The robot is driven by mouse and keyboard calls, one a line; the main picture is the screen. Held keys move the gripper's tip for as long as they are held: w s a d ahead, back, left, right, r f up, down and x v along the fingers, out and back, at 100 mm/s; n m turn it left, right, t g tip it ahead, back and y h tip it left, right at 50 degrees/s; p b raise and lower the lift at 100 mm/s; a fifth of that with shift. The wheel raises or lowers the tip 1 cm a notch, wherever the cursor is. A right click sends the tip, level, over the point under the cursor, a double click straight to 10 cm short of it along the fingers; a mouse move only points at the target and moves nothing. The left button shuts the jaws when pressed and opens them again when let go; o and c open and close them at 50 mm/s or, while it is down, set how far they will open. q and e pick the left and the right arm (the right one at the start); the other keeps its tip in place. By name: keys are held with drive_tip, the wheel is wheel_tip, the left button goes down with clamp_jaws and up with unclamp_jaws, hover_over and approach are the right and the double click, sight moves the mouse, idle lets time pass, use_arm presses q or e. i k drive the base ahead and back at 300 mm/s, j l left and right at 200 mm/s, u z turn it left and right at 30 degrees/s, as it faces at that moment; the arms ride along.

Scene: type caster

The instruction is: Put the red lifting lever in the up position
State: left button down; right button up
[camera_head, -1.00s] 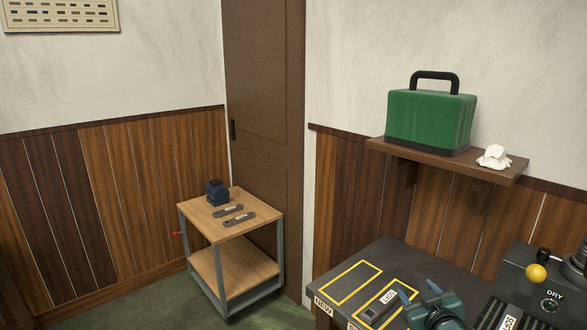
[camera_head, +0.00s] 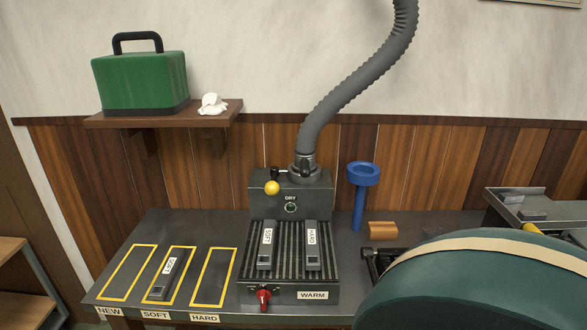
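A small red handle (camera_head: 263,298) sticks out from the front of the dark box labelled WARM (camera_head: 290,289), at its lower left. Its red end points down and forward. I cannot tell from this view whether it is the lifting lever. No other red lever shows now. Neither of my grippers is in view.
Two dark bars (camera_head: 267,246) marked SOFT and HARD lie on the ribbed top. Behind are a DRY unit (camera_head: 318,205) with a yellow knob, a grey hose (camera_head: 345,95) and a blue funnel (camera_head: 361,180). A large teal rounded body (camera_head: 480,295) with a cream band blocks the lower right.

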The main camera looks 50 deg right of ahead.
sight(366, 253)
drive_tip(key=z, duration=2.25)
drive_tip(key=l, duration=0.55)
drive_tip(key=i+l+u, duration=0.1)
drive_tip(key=l, duration=0.45)
drive_tip(key=i+l, duration=0.15)
drive_tip(key=l, duration=0.15)
drive_tip(key=i+l, duration=0.1)
drive_tip(key=l, duration=0.2)
